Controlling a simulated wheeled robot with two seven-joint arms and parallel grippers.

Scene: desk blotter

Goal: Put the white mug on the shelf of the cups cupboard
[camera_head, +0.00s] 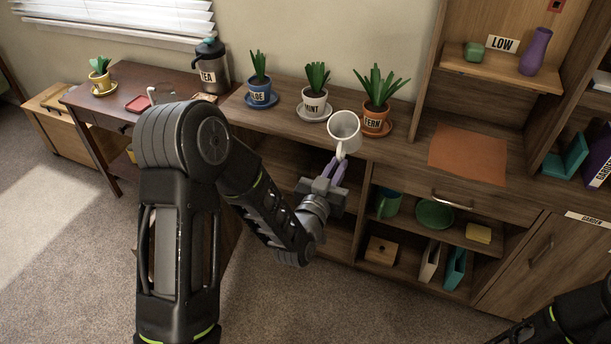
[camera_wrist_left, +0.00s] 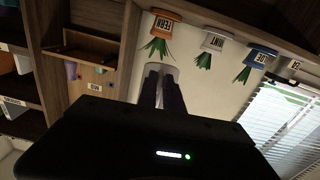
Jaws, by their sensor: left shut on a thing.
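The white mug (camera_head: 344,128) is held up in front of the sideboard's top edge, near the potted plants. My left gripper (camera_head: 338,168) is shut on it, with its purple fingers at the mug's lower side. In the left wrist view, the mug (camera_wrist_left: 162,70) shows pale between the two fingertips (camera_wrist_left: 161,80), partly hidden by them. No label reading cups is visible. An open compartment (camera_head: 405,226) in the sideboard holds a green mug (camera_head: 388,203) and a green plate (camera_head: 435,214). Only part of my right arm shows at the lower right; its gripper is out of frame.
Potted plants labelled MINT (camera_head: 315,105) and FERN (camera_head: 375,119) stand close behind the mug. A dark jug (camera_head: 211,65) stands further left. An orange mat (camera_head: 468,153) lies bare on the sideboard. A shelf labelled LOW (camera_head: 503,45) holds a purple vase (camera_head: 535,52).

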